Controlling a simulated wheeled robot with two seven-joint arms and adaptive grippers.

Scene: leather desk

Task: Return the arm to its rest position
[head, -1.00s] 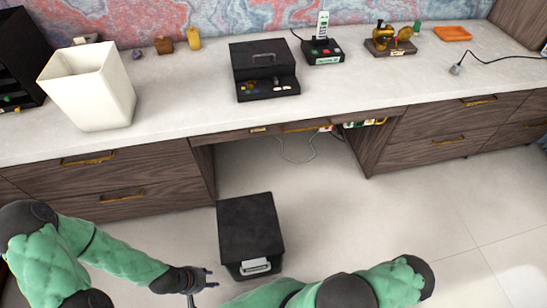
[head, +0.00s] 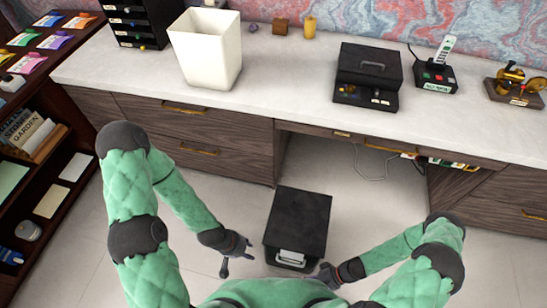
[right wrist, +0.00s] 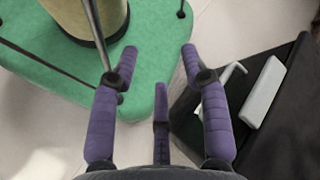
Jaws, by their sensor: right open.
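My left gripper (head: 236,262) hangs low over the floor, left of a black box. Its fingers are spread and nothing shows between them. My right gripper (head: 320,277) is at the box's lower right in the head view, small and partly dark. In the right wrist view my right gripper (right wrist: 160,52) has its purple fingers apart and empty, above my green base. Both arms are bent, with the hands low in front of me.
The black box (head: 299,218) with a pale handle stands on the floor between the hands; its corner shows in the right wrist view (right wrist: 285,125). A desk (head: 290,105) holds a white bin (head: 205,50) and a black drawer box (head: 366,72). A dark shelf (head: 75,105) stands left.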

